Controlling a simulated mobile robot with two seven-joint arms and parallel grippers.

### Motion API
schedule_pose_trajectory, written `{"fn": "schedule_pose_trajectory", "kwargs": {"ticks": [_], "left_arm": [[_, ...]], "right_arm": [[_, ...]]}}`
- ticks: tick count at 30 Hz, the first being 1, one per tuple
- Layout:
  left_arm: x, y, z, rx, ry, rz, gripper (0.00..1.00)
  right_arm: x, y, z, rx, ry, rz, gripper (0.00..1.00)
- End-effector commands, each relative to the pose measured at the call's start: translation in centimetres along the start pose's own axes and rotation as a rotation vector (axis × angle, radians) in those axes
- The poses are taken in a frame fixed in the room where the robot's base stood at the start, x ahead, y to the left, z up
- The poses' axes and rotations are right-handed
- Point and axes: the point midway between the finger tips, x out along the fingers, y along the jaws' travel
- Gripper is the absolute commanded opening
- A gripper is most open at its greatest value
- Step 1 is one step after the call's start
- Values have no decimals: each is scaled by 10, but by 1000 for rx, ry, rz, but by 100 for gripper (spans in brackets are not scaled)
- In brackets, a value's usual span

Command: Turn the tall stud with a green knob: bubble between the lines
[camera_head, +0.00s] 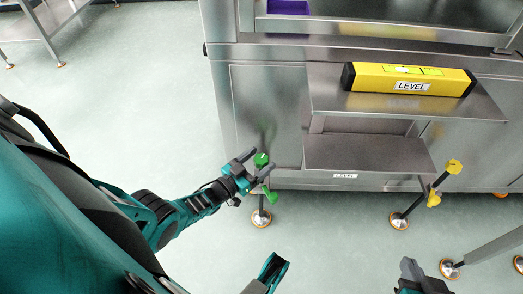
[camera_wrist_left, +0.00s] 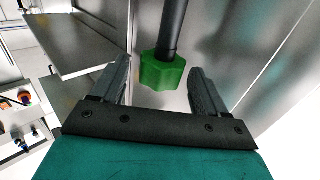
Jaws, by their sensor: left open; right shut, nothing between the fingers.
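The green knob (camera_head: 261,159) tops a tall dark stud with an orange-ringed foot (camera_head: 261,218) near the cabinet's left front corner. A second green piece (camera_head: 271,197) sits lower, beside my left gripper (camera_head: 258,170). In the left wrist view, the open left fingers stand either side of a green knob (camera_wrist_left: 163,73) on a dark shaft, with gaps on both sides. A yellow level (camera_head: 412,79) lies on the upper shelf; its green vial (camera_head: 412,70) is too small to read the bubble. My right gripper (camera_head: 408,270) is shut, partly cut off at the bottom edge.
A lower shelf (camera_head: 365,154) juts out right of the green stud. A yellow-knobbed stud (camera_head: 454,167) stands to the right. More orange-ringed feet (camera_head: 449,268) and a slanted metal leg are at lower right.

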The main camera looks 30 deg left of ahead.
Motion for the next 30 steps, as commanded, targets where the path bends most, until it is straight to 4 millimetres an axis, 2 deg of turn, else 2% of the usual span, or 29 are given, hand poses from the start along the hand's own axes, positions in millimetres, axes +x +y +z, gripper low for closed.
{"fn": "schedule_pose_trajectory", "kwargs": {"ticks": [4, 14, 30], "left_arm": [[12, 0, 1, -1, 0, -1, 74], [15, 0, 0, -1, -1, -1, 74], [14, 0, 0, 0, -1, 0, 23]], "right_arm": [[3, -2, 0, 2, 2, -5, 0], [3, -2, -2, 2, 6, -5, 0], [2, -1, 2, 4, -2, -2, 0]]}}
